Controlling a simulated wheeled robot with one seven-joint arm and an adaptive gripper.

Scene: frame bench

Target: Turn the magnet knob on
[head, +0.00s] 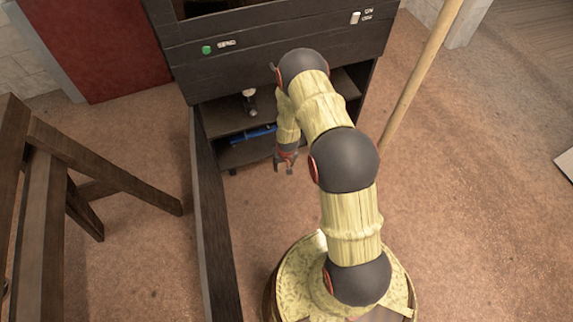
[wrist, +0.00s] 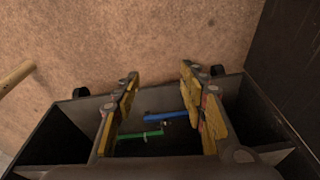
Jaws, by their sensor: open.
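Two small controls sit on the dark cabinet's front. One is a green round knob or button (head: 207,50) with a small label at the left. The lettering is too small to read surely, so I cannot tell which is the magnet knob. My gripper (head: 285,164) hangs low in front of the cabinet's open lower part, below and apart from both controls. In the wrist view my gripper (wrist: 160,84) has its fingers spread with nothing between them. Neither control shows there.
The cabinet door (head: 211,225) stands open toward me. A blue item (head: 262,132) lies on the lower shelf, and a small white-and-dark object (head: 250,100) stands above it. A green item (wrist: 140,135) shows in the wrist view. A pole (head: 420,70) leans at the right; wooden trestles (head: 45,200) stand left.

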